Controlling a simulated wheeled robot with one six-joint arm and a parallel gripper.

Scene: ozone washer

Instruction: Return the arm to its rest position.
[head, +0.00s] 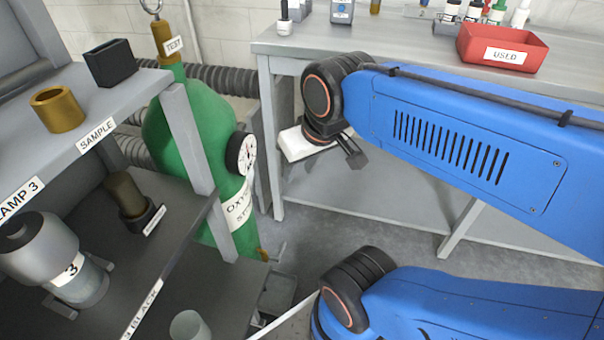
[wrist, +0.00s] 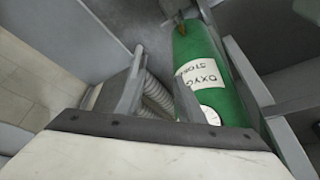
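My blue arm (head: 470,145) stretches in from the right in the head view, and its wrist bends down at a black joint. My gripper (head: 325,158) hangs there in open air, between the green oxygen cylinder and the grey bench. Its white body and a dark finger show in the head view. In the wrist view my gripper (wrist: 157,98) has its fingers apart, with a ribbed hose and floor seen beyond the gap. Nothing shows held between them. The oxygen cylinder (wrist: 200,55) lies beyond the fingers at the right in the wrist view.
The green oxygen cylinder (head: 190,135) with a gauge (head: 241,155) stands left of my gripper. A shelf unit (head: 60,160) at left holds a brass cup (head: 57,108) and a lamp (head: 45,250). The bench (head: 400,48) behind carries a red USED tray (head: 503,50) and several bottles.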

